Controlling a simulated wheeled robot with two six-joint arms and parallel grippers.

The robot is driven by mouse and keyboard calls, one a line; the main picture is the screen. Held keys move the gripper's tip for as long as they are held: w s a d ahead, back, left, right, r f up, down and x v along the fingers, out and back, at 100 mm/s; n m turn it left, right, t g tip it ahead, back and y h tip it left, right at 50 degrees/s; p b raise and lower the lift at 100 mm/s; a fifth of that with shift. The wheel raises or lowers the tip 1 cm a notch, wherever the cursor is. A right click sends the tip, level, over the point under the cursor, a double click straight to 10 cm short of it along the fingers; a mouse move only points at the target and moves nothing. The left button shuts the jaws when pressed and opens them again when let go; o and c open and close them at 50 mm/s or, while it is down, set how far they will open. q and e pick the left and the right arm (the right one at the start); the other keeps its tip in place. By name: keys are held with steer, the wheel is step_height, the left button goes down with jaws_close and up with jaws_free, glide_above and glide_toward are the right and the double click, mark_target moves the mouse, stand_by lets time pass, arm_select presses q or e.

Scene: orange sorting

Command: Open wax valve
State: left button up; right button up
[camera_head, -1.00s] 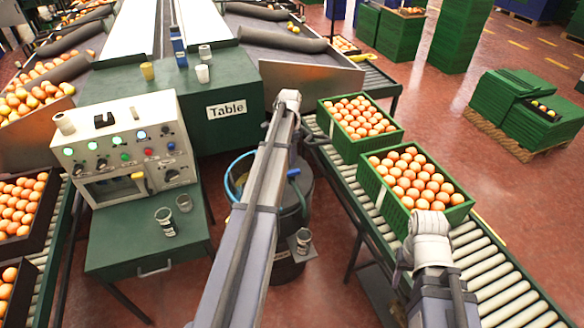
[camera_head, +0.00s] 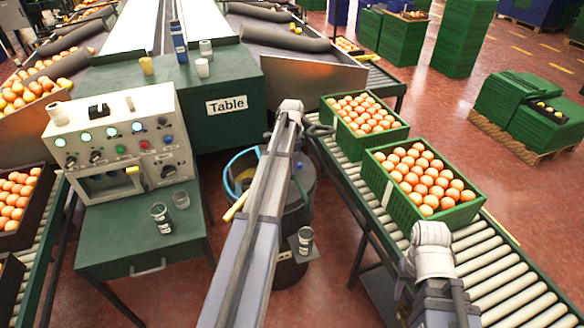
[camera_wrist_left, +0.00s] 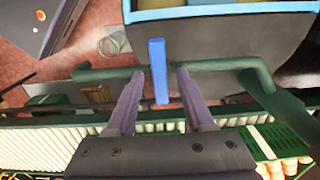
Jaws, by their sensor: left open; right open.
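A dark drum (camera_head: 292,205) with a blue rim stands between the green table and the roller conveyor. A blue lever (camera_wrist_left: 158,70), which looks like the wax valve handle, stands upright in the left wrist view. My left gripper (camera_wrist_left: 155,75) is open, with one finger on each side of the lever; I cannot tell whether either touches it. In the head view my left arm crosses in front of the drum and its fingers cannot be made out. My right arm shows at the lower right over the conveyor; its fingers do not show.
Two green crates of oranges, the nearer (camera_head: 394,195) and the farther (camera_head: 343,130), stand on the roller conveyor (camera_head: 500,275). A control box (camera_head: 122,140) and two glass cups (camera_head: 161,217) stand on the left green table. Another cup (camera_head: 305,240) is beside the drum.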

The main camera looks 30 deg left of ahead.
arm_select(q)
steer(key=shift+r, duration=0.1)
steer(key=shift+c, duration=0.2)
jaws_close()
